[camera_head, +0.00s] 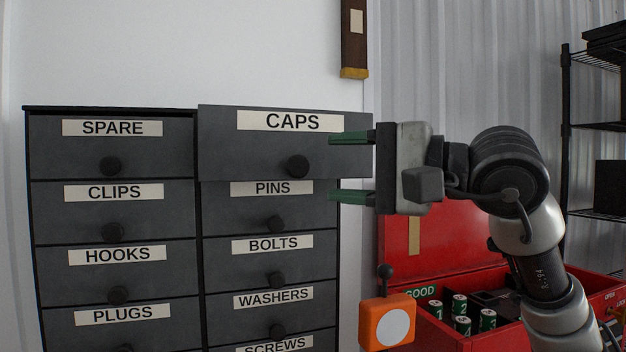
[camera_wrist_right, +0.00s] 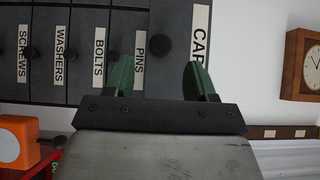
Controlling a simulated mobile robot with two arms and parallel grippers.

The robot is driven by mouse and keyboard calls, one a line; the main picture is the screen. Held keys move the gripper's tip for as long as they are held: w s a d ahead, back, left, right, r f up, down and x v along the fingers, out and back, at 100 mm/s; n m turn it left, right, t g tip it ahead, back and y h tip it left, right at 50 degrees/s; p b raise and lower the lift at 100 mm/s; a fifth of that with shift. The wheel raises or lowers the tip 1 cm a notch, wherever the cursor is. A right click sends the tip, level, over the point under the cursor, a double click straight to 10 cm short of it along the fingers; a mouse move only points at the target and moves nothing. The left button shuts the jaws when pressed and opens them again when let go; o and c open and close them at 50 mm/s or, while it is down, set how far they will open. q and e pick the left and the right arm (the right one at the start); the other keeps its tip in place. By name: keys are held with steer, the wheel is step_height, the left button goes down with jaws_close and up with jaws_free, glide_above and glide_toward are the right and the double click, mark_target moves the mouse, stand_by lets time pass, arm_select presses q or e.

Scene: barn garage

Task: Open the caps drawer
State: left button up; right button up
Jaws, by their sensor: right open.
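The caps drawer (camera_head: 230,145) is the top right drawer of a dark grey cabinet. It stands pulled out, its front ahead of the drawers around it and reaching past the cabinet's right side. Its round black knob (camera_head: 297,166) is bare; the knob also shows in the wrist view (camera_wrist_right: 160,46). My right gripper (camera_head: 348,167) is open and empty, to the right of the knob. Its two green fingers, one above the other, show in the head view. In the wrist view the gripper (camera_wrist_right: 158,78) has the knob between and beyond its fingertips, apart from them. My left gripper is not in view.
The pins drawer (camera_head: 230,212) below and the spare drawer (camera_head: 60,150) at left are shut. A red toolbox (camera_head: 400,280) with several green batteries stands at lower right, behind my arm. An orange box (camera_head: 370,335) is beside it. A black shelf (camera_head: 565,150) stands far right.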

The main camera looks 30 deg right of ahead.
steer(key=b+v, duration=0.1)
steer(key=v, duration=0.4)
steer(key=shift+s, duration=0.1)
stand_by(0.5)
